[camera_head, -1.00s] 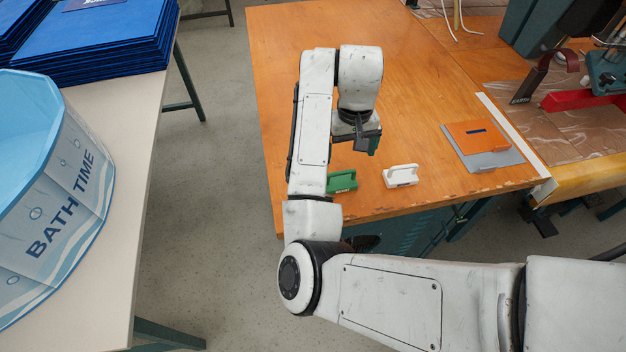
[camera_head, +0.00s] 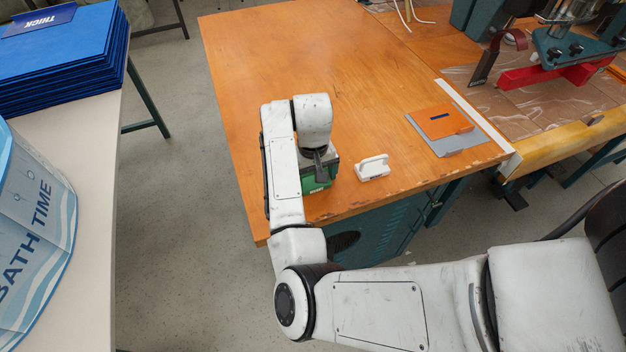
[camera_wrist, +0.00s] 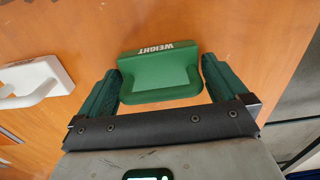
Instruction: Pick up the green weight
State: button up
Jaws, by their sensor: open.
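The green weight (camera_wrist: 160,72) sits on the orange wooden table near its front edge, with "WEIGHT" lettering on its base. In the head view the weight (camera_head: 314,186) is partly hidden under my gripper (camera_head: 320,172). In the wrist view my gripper (camera_wrist: 161,84) is open, with one green-padded finger on each side of the weight's handle. Small gaps show between the fingers and the handle. I cannot tell exactly how low the fingertips are.
A white weight (camera_head: 372,167) stands just right of the green one, and it also shows in the wrist view (camera_wrist: 35,80). Orange and grey sheets (camera_head: 441,122) lie farther right. The table (camera_head: 330,60) is clear behind. A separate table at left holds blue folders (camera_head: 65,58).

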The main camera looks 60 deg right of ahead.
jog(key=shift+f, duration=0.15)
jog(key=c, duration=1.5)
